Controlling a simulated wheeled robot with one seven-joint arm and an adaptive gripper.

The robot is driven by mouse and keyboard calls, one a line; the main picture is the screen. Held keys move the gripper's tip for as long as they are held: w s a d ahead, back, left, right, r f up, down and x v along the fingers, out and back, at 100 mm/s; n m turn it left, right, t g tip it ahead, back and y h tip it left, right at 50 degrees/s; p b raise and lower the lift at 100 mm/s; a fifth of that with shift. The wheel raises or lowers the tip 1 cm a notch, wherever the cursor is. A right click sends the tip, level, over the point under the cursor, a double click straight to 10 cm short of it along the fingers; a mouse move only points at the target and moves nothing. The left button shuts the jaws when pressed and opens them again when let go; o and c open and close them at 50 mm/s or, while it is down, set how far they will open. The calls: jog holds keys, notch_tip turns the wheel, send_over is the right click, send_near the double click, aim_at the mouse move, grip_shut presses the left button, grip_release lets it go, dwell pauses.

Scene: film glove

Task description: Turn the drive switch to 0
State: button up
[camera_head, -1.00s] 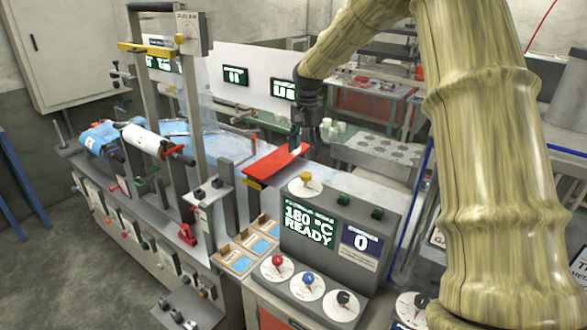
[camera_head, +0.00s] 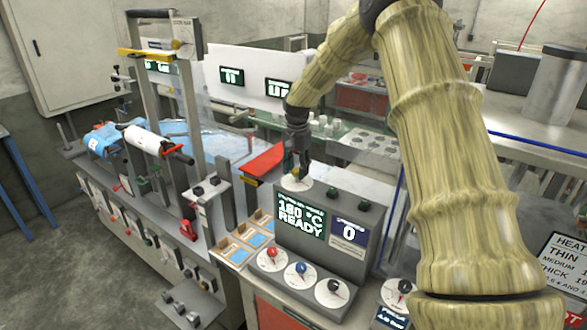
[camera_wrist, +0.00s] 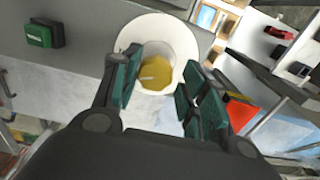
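A yellow knob (camera_wrist: 157,74) sits on a round white dial (camera_wrist: 178,30) with a pale mark on the knob. In the head view the dial (camera_head: 291,185) lies on top of the grey control box, and my gripper hides most of the knob. My gripper (camera_head: 297,168) is directly above it, pointing down. In the wrist view my gripper (camera_wrist: 160,92) is open, with one finger on each side of the knob; I cannot tell whether they touch it. No label naming the drive switch is readable.
The control box has a green display (camera_head: 299,220) reading 180 °C READY and a panel (camera_head: 349,234) showing 0. Red (camera_head: 271,252), blue (camera_head: 301,268) and black (camera_head: 333,286) knobs are on its lower front. A red plate (camera_head: 266,160) lies behind it.

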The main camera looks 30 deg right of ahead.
jog(key=shift+s+a+r, duration=0.15)
jog(key=shift+s+r, duration=0.25)
jog(key=shift+s, duration=0.25)
jog(key=c, duration=0.5)
jog(key=shift+w+f, duration=0.15)
jog(key=shift+c, duration=0.2)
jog(key=shift+f, duration=0.15)
jog(key=shift+f+n, duration=0.1)
jog(key=shift+n, duration=0.2)
jog(key=n+b, duration=0.1)
jog(key=n, duration=0.2)
jog(key=shift+n, duration=0.3)
jog(key=n+b, duration=0.1)
jog(key=n, duration=0.3)
jog(key=shift+n, duration=0.3)
jog(key=n, duration=0.5)
jog(key=shift+d, duration=0.2)
jog(key=shift+w+n, duration=0.1)
jog(key=shift+n, duration=2)
